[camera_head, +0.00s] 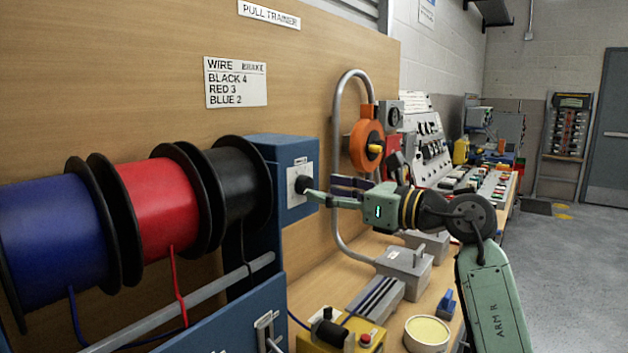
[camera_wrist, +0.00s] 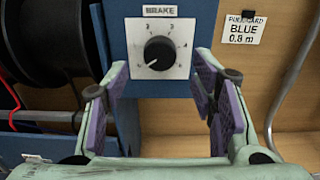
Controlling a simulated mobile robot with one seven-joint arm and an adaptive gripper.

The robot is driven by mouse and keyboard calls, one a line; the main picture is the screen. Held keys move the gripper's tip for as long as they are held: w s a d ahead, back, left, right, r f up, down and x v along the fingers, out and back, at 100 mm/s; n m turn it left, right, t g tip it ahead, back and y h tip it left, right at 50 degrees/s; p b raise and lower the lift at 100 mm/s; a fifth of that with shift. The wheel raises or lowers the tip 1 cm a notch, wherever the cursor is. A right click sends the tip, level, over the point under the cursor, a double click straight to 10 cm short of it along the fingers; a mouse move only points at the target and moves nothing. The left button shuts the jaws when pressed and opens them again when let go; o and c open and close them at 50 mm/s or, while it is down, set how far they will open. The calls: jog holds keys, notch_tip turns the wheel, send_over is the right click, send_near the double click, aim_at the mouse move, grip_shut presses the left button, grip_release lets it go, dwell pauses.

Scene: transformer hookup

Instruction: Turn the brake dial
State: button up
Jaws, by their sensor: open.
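The brake dial (camera_wrist: 159,52) is a round black knob on a white plate marked BRAKE, on a blue box. Its white pointer line points to the lower left; the small numerals around it are partly unclear. In the head view the dial (camera_head: 302,184) sits on the right face of the blue box (camera_head: 283,155). My gripper (camera_wrist: 160,95) is open and empty, its purple-padded fingers spread below and either side of the dial. In the head view my gripper (camera_head: 325,194) is close in front of the dial; I cannot tell whether it touches.
A card (camera_head: 236,82) reads BLACK 4, RED 3, BLUE 2. A pull card (camera_wrist: 244,28) reads BLUE 0.8 m. Blue (camera_head: 52,232), red (camera_head: 160,205) and black (camera_head: 238,185) wire spools stand left. A bent grey pipe (camera_head: 336,150) rises right of the box.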

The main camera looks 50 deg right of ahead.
aim_at(309, 187)
jog(key=shift+w+a+p, duration=0.15)
jog(key=shift+w+p, duration=0.35)
jog(key=shift+w, duration=1.4)
jog(key=shift+c, duration=0.4)
jog(key=c, duration=1.1)
